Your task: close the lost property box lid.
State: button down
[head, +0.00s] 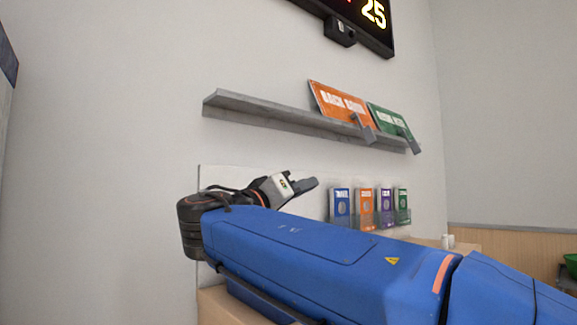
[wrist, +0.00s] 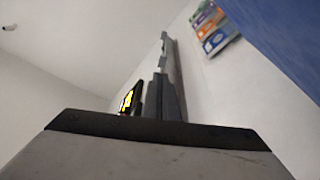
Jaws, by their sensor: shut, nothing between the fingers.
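I cannot make out the lost property box or its lid in either view. My blue arm fills the lower middle of the head view and hides much of the counter. My gripper (head: 312,184) is shut and empty, in front of the wall below the shelf and pointing right. A pale flat panel (head: 222,178) stands behind it against the wall; I cannot tell what it is. In the wrist view the grey gripper body fills the bottom edge, and the view looks up along the wall.
A grey wall shelf (head: 255,112) holds an orange sign (head: 340,103) and a green sign (head: 390,121). Several leaflets (head: 365,207) stand in a holder below. A dark display (head: 370,22) hangs above. A strip of wooden counter (head: 212,303) shows under my arm.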

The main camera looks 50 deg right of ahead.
jog(key=s+f+m+g, duration=0.1)
jog(key=s+f+m, duration=0.1)
jog(key=f, duration=0.5)
jog(key=shift+s+a, duration=0.3)
jog(key=shift+s, duration=0.25)
jog(key=shift+f, duration=0.15)
